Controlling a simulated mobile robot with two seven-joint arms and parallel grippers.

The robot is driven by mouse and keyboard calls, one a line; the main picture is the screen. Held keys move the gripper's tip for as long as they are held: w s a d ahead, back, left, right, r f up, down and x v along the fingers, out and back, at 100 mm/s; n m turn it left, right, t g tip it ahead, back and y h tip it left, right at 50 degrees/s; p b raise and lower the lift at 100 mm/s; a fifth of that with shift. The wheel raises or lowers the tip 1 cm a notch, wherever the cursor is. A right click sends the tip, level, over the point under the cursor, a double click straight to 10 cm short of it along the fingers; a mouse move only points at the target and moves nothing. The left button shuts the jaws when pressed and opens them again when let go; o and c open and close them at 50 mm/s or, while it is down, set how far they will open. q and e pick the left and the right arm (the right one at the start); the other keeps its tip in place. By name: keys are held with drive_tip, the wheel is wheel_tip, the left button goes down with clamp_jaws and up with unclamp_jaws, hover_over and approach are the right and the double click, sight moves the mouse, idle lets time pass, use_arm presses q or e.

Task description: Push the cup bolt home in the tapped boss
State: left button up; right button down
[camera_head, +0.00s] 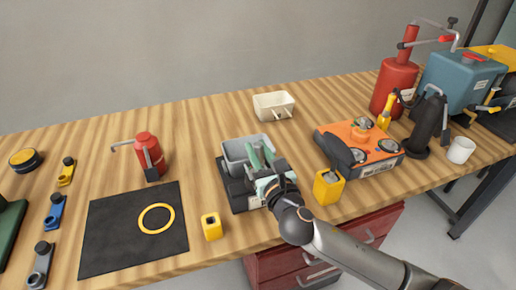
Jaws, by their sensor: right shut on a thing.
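A grey cup (236,151) sits on a black base (238,200) near the front middle of the table. My right gripper (261,155) reaches in from the lower right over the right side of this cup. Its green fingers are shut close together at the cup. The cup bolt between them and the tapped boss are hidden by the fingers and hand, so I cannot tell how deep the bolt sits. My left gripper is not in view.
Yellow blocks (211,227) (328,186) flank the base. An orange unit (365,150) stands right, a red can (148,155) left, and a black mat (110,240) with a yellow ring lies front left. The back left is clear.

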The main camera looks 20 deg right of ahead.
drive_tip(key=shift+p, duration=0.7)
idle(1.1)
drive_tip(key=shift+f+b, duration=1.2)
drive_tip(key=shift+f, duration=0.75)
drive_tip(key=c, duration=0.6)
unclamp_jaws()
drive_tip(key=s, duration=1.1)
drive_tip(key=shift+s+d, duration=0.2)
drive_tip(key=shift+s, duration=0.55)
